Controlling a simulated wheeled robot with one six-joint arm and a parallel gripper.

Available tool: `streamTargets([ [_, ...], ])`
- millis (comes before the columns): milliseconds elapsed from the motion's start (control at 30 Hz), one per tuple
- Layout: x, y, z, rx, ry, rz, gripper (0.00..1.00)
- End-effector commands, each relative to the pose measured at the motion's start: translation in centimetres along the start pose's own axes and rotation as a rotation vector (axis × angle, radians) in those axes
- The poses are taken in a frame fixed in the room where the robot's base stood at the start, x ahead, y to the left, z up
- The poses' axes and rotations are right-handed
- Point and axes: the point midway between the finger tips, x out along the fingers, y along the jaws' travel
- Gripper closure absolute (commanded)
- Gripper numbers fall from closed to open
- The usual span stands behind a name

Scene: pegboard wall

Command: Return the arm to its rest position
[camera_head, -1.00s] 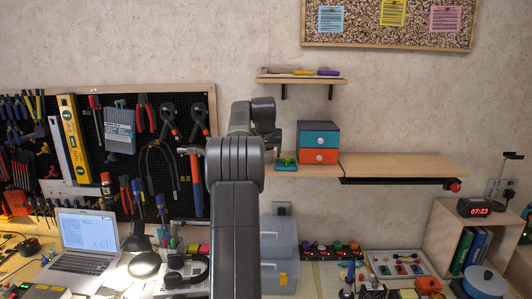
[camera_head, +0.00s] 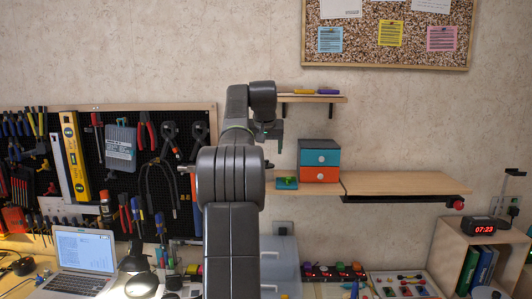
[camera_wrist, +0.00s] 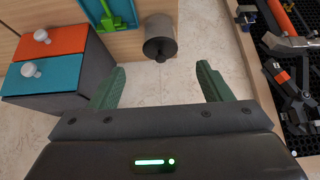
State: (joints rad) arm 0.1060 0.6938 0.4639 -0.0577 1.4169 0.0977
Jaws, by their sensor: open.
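My arm rises through the middle of the head view, with its wrist bent over near the small upper shelf. My gripper (camera_head: 270,134) hangs below the wrist, left of the drawer box and above the lower shelf. In the wrist view my gripper (camera_wrist: 160,84) has its two green fingers spread wide, with only the wall behind the gap. It is open and empty. The arm hides part of the pegboard's right edge and part of both shelves.
The blue-and-orange drawer box (camera_head: 319,160) and a small blue tray with a green item (camera_head: 287,183) sit on the lower shelf (camera_head: 405,183). The upper shelf (camera_head: 318,99) holds coloured items. The tool pegboard (camera_head: 92,180) is left. Bare wall lies right of the upper shelf.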

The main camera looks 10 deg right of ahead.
Motion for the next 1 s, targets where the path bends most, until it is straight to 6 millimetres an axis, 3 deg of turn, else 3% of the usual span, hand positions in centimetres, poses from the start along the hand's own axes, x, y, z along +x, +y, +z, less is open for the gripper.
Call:
streamTargets([
  [367, 0.9, 0.0, 0.0, 0.000, -0.001, 0.000, 0.28],
  [1000, 12.4, 0.0, 0.1, 0.000, 0.000, 0.000, 0.28],
])
